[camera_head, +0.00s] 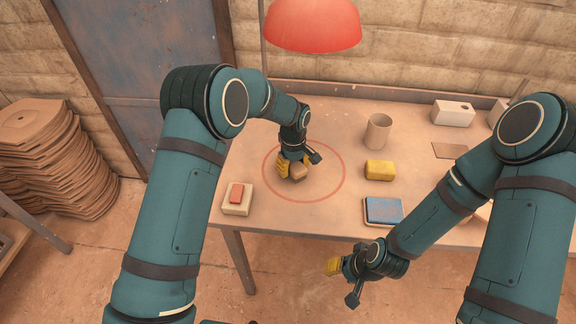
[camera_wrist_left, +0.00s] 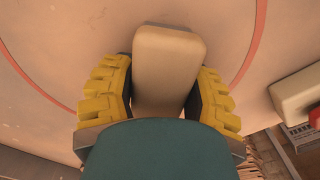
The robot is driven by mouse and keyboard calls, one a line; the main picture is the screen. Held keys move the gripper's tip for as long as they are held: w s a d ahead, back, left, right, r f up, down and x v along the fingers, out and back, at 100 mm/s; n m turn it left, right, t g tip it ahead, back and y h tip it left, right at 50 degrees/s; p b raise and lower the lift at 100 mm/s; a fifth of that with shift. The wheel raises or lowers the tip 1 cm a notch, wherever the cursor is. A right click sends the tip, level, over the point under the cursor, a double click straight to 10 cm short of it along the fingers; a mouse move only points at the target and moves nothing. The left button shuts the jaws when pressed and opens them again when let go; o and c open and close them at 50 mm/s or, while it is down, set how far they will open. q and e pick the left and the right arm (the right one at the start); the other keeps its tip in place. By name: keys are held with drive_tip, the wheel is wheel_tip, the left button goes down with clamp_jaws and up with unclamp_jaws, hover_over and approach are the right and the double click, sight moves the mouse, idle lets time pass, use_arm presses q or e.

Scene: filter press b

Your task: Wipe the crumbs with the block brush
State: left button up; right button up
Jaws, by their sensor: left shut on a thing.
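My left gripper (camera_head: 291,169) is shut on a tan block, which looks like the block brush (camera_head: 300,172). It holds the block low over the table, inside a thin red circle (camera_head: 343,180). In the left wrist view the pale block (camera_wrist_left: 168,58) sits between the two yellow fingers, its lower end hidden by my gripper's housing. Whether it touches the table, I cannot tell. Crumbs cannot be made out clearly in either view. My right gripper (camera_head: 333,267) hangs in front of the table's front edge, seen side on; its opening is unclear.
On the table (camera_head: 300,219) a cream block with a red top (camera_head: 235,193) lies left of the circle. A yellow block (camera_head: 379,170), a blue-topped pad (camera_head: 383,211), a brown cup (camera_head: 378,131) and a white box (camera_head: 453,112) stand right. A red lamp (camera_head: 312,25) hangs above.

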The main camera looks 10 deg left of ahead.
use_arm(q)
drive_tip(key=shift+s+f, duration=0.15)
drive_tip(key=shift+r+p, duration=1.85)
drive_tip(key=shift+r, duration=1.2)
drive_tip(key=shift+r, duration=0.1)
drive_tip(key=shift+r+p, duration=1.05)
drive_tip(key=shift+r, duration=0.45)
drive_tip(key=shift+f, duration=0.1)
